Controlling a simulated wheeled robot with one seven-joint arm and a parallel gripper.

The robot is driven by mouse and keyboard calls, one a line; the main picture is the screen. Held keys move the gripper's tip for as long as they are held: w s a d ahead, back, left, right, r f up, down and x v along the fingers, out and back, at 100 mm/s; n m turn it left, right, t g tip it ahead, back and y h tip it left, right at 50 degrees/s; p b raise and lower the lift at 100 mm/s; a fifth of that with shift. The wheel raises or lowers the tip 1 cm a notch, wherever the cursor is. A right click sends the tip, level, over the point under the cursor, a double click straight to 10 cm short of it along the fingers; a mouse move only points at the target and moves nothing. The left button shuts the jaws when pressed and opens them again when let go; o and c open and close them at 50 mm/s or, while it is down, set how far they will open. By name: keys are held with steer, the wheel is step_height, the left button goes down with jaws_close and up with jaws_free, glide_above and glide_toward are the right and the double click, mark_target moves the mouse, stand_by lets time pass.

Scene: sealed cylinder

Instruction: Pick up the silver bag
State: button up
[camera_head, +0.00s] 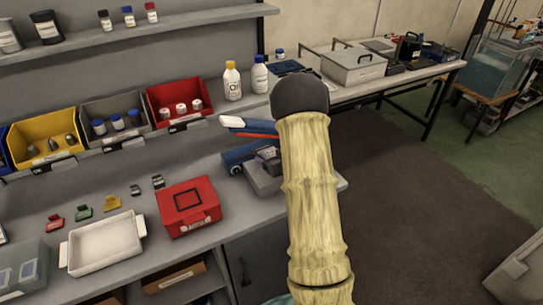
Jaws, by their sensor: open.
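I see no clear soft silver bag. The closest match is a silver-grey box-like case (353,65) with a dark handle on its lid, standing on the far table at the upper right. It looks closed and rigid. My own arm, in a pale yellow ribbed cover with a dark round end, rises through the middle of the view and hides part of the counter and of the far table's near end. My gripper is not in view.
The near counter holds a red box (188,207), a white tray (103,242), and blue and grey items (264,178) close beside my arm. Coloured bins (179,104) and bottles (232,82) stand behind. A black bag-like item (408,47) is beyond the case. Dark floor at right is clear.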

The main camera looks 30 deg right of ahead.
stand_by(0.3)
steer(key=c, duration=1.1)
steer(key=shift+r, duration=0.1)
